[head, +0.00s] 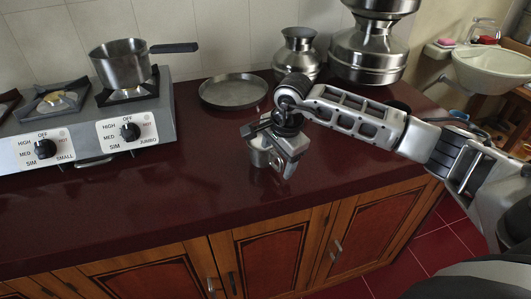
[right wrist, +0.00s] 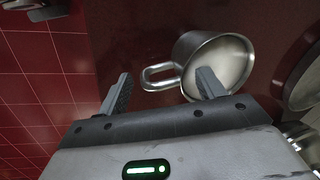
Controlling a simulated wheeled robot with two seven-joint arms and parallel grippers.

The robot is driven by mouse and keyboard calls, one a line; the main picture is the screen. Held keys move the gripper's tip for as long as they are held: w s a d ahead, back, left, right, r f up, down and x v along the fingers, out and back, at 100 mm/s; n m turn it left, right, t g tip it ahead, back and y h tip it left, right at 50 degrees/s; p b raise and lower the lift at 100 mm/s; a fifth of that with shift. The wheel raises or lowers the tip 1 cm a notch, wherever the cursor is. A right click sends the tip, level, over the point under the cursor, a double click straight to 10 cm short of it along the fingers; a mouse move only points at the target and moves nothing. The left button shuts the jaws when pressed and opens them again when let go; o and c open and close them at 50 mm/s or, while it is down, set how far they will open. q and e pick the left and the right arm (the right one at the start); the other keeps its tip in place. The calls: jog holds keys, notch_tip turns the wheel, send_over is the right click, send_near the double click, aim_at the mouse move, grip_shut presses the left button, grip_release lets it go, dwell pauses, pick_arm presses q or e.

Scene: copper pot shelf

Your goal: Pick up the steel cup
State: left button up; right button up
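The steel cup (head: 258,156) stands on the dark red counter, partly hidden behind my right gripper (head: 284,168). In the right wrist view the cup (right wrist: 190,48) shows its open mouth and its loop handle (right wrist: 158,76) pointing left. My right gripper (right wrist: 163,88) is open there. The handle appears between its two fingers, and the right finger overlaps the cup's mouth. I cannot tell whether that finger is inside the cup or above it, or whether it touches. My left gripper is not in view.
A shallow steel pan (head: 233,92) lies behind the cup. Steel pots (head: 298,56) (head: 368,55) stand at the back. A stove (head: 90,132) with a saucepan (head: 121,66) is at the left. The counter is clear left of the cup; its front edge is close.

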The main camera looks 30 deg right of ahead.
jog(key=c, duration=1)
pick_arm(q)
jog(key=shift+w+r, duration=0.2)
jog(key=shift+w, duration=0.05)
pick_arm(e)
jog(key=shift+r, duration=0.1)
jog(key=shift+c, duration=1)
jog(key=shift+w+r, duration=0.1)
jog(key=shift+r, duration=0.4)
pick_arm(q)
jog(key=b, duration=0.1)
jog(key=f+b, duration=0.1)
jog(key=b, duration=0.1)
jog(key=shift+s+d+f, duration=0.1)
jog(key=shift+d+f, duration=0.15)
pick_arm(e)
jog(key=s+a+r, duration=0.7)
jog(key=s+r, duration=0.5)
jog(key=shift+s, duration=0.15)
